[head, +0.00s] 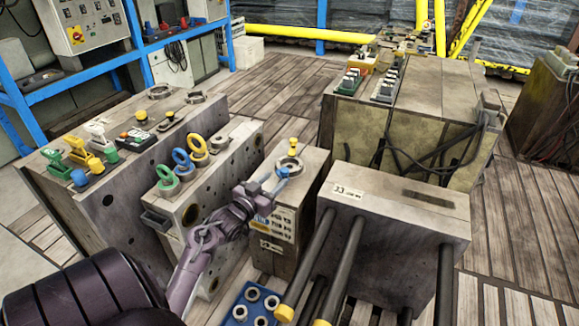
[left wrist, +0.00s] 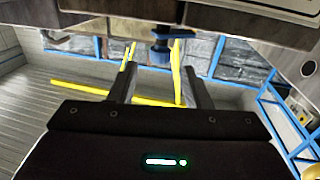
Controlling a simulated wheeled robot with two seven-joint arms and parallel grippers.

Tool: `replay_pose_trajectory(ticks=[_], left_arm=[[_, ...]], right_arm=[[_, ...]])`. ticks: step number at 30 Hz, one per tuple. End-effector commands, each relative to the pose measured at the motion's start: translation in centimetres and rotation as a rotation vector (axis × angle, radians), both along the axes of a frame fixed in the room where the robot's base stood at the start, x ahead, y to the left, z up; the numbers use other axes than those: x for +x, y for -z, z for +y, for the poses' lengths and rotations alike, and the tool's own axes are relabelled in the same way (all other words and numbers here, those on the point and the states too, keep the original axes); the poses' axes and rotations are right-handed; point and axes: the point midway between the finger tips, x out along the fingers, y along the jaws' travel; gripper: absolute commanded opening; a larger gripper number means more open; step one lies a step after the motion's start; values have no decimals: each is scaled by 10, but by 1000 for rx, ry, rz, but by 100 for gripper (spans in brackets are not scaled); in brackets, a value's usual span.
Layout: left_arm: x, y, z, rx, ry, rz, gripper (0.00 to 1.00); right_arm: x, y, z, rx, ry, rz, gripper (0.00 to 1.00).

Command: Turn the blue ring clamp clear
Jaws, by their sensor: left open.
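A metal ring (head: 290,163) lies on top of the narrow mould block (head: 311,188). A small blue clamp (head: 284,172) sits at the ring's near side, and a yellow clamp (head: 293,146) sits at its far side. My left gripper (head: 276,186) is at the blue clamp, in front of the block's top. In the left wrist view the gripper (left wrist: 158,66) is open, and the blue clamp (left wrist: 157,48) is just ahead of and between its fingertips. I cannot tell whether a finger touches it. My right gripper is not in view.
Upright green (head: 167,178), blue (head: 183,161) and yellow (head: 198,144) rings stand on the block to the left. A large block with dark rods (head: 398,205) stands close on the right. A blue tray (head: 240,313) holds metal rings below. Plank floor is free behind.

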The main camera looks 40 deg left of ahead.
Motion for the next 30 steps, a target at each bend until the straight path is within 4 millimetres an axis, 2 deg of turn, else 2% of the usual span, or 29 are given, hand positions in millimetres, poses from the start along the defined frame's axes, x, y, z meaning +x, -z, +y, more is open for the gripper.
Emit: replay_pose_trajectory(ticks=[6, 10, 15, 22, 23, 30], left_arm=[[37, 0, 5, 3, 0, -4, 44], [53, 1, 8, 1, -1, -2, 44], [63, 0, 9, 1, -1, -1, 44], [64, 0, 9, 2, 0, -1, 44], [64, 0, 9, 2, -1, -1, 43], [64, 0, 9, 2, -1, -1, 11]], right_arm=[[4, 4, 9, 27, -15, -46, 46], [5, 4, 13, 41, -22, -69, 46], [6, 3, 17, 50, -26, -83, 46], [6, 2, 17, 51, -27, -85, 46], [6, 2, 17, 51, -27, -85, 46], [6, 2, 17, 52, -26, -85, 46]])
